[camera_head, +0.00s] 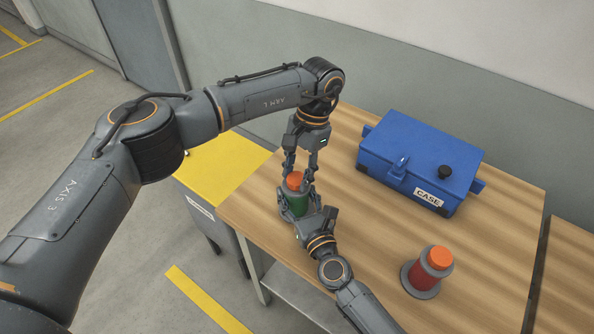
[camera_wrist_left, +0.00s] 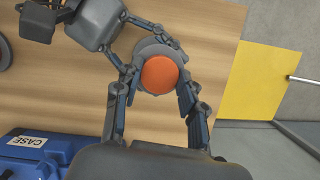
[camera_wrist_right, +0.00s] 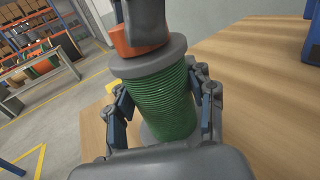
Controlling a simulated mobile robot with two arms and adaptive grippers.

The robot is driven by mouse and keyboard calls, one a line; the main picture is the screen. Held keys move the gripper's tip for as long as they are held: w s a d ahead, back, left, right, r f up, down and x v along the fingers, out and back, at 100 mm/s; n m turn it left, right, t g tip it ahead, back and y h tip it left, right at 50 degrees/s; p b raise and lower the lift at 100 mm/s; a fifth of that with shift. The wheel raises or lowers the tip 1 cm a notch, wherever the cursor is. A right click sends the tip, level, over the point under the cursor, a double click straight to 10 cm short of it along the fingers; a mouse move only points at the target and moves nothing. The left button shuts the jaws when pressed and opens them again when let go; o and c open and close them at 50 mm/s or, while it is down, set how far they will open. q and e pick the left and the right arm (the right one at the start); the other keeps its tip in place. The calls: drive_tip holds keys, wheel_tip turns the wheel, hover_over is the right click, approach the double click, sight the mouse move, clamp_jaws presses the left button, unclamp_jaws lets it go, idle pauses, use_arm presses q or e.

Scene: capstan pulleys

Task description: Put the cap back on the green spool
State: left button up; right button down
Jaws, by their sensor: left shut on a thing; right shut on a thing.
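The green spool (camera_head: 299,203) stands on the table near its left edge. In the right wrist view the green spool (camera_wrist_right: 160,100) stands between the fingers of my right gripper (camera_wrist_right: 165,108), which is shut on it low down. The orange cap (camera_head: 294,181) is at the top of the green spool, and my left gripper (camera_head: 297,178) is shut on it from above. The cap also shows from above in the left wrist view (camera_wrist_left: 160,74). In the right wrist view the cap (camera_wrist_right: 122,43) appears left of the top flange's middle; a left finger hides part of it, and seating is unclear.
A red spool (camera_head: 424,281) with an orange top stands on a grey base at the front right. A blue case (camera_head: 415,165) with a black knob sits at the back of the wooden table (camera_head: 350,225). A yellow surface (camera_head: 225,163) adjoins the table's left end.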

use_arm(q)
drive_tip(key=o, duration=0.8)
drive_tip(key=shift+o, duration=0.2)
drive_tip(key=shift+r, duration=2.25)
drive_tip(key=shift+c, duration=0.4)
